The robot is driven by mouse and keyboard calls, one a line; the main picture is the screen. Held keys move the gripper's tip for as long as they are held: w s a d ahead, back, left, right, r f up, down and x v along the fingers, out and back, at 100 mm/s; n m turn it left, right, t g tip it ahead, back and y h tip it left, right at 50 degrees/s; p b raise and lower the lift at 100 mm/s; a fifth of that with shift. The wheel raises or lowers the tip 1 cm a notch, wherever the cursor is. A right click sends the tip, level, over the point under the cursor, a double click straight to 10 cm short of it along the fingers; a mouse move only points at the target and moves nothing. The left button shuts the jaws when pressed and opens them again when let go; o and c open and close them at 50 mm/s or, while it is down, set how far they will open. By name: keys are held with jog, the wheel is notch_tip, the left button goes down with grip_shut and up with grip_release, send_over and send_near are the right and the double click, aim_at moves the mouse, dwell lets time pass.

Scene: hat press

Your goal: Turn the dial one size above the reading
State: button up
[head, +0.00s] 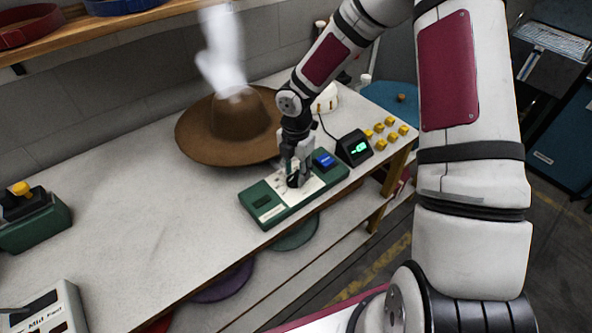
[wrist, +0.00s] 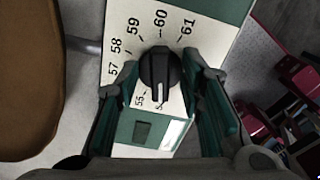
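The dial (wrist: 158,68) is a round black knob with a white pointer line, on a pale plate marked 55 to 61. In the wrist view its pointer aims down the picture, near the low end beside 55; a finger partly hides the marks there. My gripper (head: 294,180) is over the green dial box (head: 273,218). In the wrist view the open fingers stand either side of the dial; I cannot tell whether they touch it. A small black display (head: 354,148) behind the box shows a green reading, too small to read.
A blue button (head: 324,160) sits on the box's right end. A brown hat (head: 238,122) with steam above stands behind left. Several yellow blocks (head: 380,128) lie right of the display. The left of the bench (head: 140,205) is mostly clear.

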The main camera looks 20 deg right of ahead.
grip_shut()
